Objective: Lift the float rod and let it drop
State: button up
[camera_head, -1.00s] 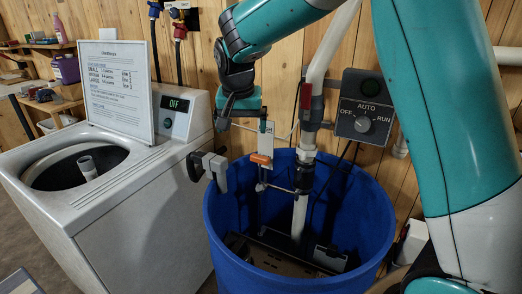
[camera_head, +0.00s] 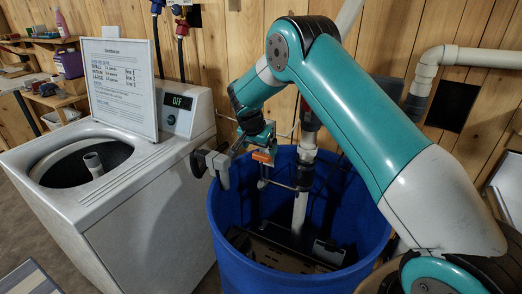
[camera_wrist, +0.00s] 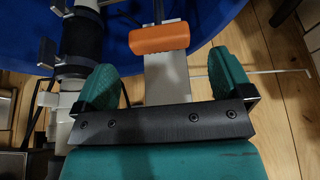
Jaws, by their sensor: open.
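An orange block (camera_head: 262,156) sits on a narrow pale upright piece above the blue tub, and I take this to be part of the float rod. It also shows at the top of the wrist view (camera_wrist: 160,38), on a grey flat strip (camera_wrist: 167,78). A thin rod (camera_head: 280,186) runs sideways below it towards the pipe. My gripper (camera_wrist: 165,82) is open, with its two teal fingers on either side of the strip and the orange block just beyond them. I cannot tell whether the fingers touch it.
The blue tub (camera_head: 228,228) stands below, with a white pipe (camera_head: 300,211) and dark parts inside. A white washing machine (camera_head: 150,222) with an open top stands left, bearing a sign (camera_head: 120,85). A grey pipe (camera_head: 470,57) runs along the plank wall at right.

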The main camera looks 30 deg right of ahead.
aim_at(262, 154)
jog(key=shift+p+x, duration=0.35)
jog(key=shift+x, duration=1.65)
